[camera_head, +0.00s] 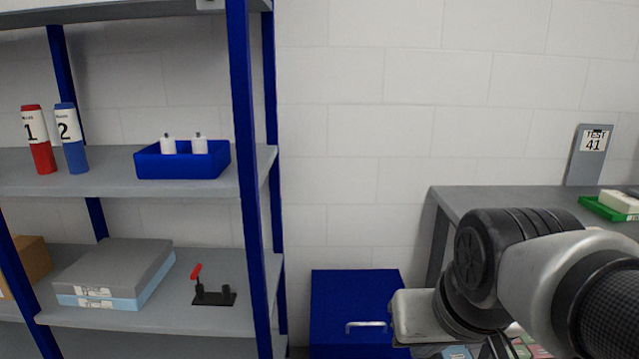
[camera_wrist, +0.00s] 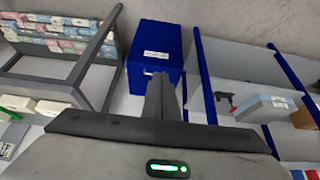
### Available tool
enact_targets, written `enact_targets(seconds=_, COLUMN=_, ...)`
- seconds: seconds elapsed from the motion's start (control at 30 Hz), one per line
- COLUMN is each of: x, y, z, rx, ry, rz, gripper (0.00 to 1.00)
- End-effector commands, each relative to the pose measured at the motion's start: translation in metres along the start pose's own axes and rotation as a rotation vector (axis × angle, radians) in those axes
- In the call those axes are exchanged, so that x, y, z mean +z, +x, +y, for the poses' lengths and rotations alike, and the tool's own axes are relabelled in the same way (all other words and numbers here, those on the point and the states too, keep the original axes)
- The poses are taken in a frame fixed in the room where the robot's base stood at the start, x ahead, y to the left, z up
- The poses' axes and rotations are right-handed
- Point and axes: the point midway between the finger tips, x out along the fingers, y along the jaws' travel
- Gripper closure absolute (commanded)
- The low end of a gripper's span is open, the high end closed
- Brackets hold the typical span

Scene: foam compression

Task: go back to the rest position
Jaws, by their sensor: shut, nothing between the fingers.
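My arm reaches in from the right of the head view, its wrist hanging low beside the grey table. My gripper (camera_wrist: 161,82) shows in the wrist view as dark fingers closed together with nothing between them. In that view it lies in front of the blue cabinet (camera_wrist: 153,45); I cannot tell how far apart they are. In the head view only dark finger parts show at the bottom edge, partly cut off.
A blue-posted shelf (camera_head: 246,160) stands left, with a blue bin (camera_head: 183,163), two numbered bottles (camera_head: 55,140), a grey-and-blue slab (camera_head: 115,272) and a red-handled clamp (camera_head: 213,292). The cabinet (camera_head: 355,300) stands between it and the table (camera_head: 480,198), which bears a green tray (camera_head: 603,209).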

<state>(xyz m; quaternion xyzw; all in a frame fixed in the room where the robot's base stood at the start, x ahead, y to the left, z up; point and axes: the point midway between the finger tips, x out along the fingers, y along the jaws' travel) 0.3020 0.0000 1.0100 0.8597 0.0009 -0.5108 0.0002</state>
Motion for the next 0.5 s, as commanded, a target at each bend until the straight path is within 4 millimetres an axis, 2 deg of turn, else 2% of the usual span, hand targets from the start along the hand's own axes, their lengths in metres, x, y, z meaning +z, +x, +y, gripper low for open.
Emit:
enact_targets(seconds=0.13, x=0.03, y=-0.018, z=0.001, rx=0.002, ry=0.002, rz=-0.002, gripper=1.0)
enact_targets(seconds=0.2, x=0.016, y=-0.04, z=0.001, rx=0.002, ry=0.002, rz=-0.008, gripper=1.0)
enact_targets(seconds=0.37, x=0.0, y=-0.069, z=0.001, rx=0.001, ry=0.001, rz=-0.008, gripper=1.0)
enact_targets(seconds=0.5, x=-0.019, y=-0.102, z=0.0, rx=0.001, ry=0.001, rz=-0.007, gripper=1.0)
